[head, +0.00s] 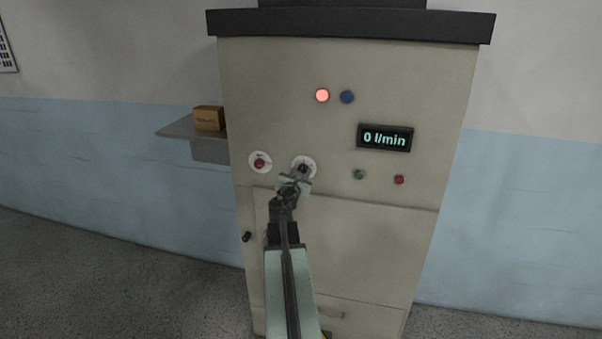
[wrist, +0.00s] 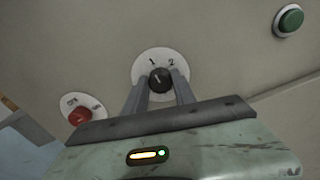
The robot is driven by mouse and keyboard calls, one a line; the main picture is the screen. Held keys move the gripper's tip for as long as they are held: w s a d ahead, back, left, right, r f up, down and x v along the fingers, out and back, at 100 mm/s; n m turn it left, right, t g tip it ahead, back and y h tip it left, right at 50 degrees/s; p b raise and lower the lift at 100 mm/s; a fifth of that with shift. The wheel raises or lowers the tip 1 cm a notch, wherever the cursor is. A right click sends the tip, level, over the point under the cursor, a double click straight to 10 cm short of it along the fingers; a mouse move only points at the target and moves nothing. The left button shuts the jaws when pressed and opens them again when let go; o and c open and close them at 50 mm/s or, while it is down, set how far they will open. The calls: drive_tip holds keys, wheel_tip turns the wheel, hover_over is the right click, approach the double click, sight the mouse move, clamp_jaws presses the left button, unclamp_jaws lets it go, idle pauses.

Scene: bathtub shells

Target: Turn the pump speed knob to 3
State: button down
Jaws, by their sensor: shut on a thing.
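The pump speed knob (wrist: 160,80) is a black round knob on a white dial plate (wrist: 142,66) on the cabinet front. In the wrist view the numbers 1 and 2 show at the top of the dial; no 3 can be read. A faint light mark on the knob seems to point up and left, towards the 1. My gripper (wrist: 159,86) is shut on the knob, one grey finger on each side. In the head view my gripper (head: 301,174) covers part of the dial plate (head: 312,163).
A red knob (head: 260,163) on its own white plate is left of the dial. A green button (head: 359,174) and red button (head: 399,180) are to the right, below a display (head: 384,138) reading 0 l/min. A shelf (head: 178,129) with a box (head: 209,118) juts out left.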

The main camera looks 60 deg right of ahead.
drive_tip(key=shift+a+m, duration=0.1)
drive_tip(key=shift+m, duration=0.2)
drive_tip(key=m, duration=0.4)
drive_tip(key=shift+f+m, duration=0.1)
drive_tip(key=shift+m, duration=0.2)
drive_tip(key=m, duration=0.6)
drive_tip(key=shift+s+f, duration=0.1)
drive_tip(key=m, duration=0.6)
drive_tip(key=shift+m, duration=0.4)
drive_tip(key=m, duration=0.5)
drive_tip(key=shift+f+m+b, duration=0.1)
drive_tip(key=shift+m+b, duration=0.2)
drive_tip(key=shift+m, duration=0.3)
drive_tip(key=c, duration=1)
unclamp_jaws()
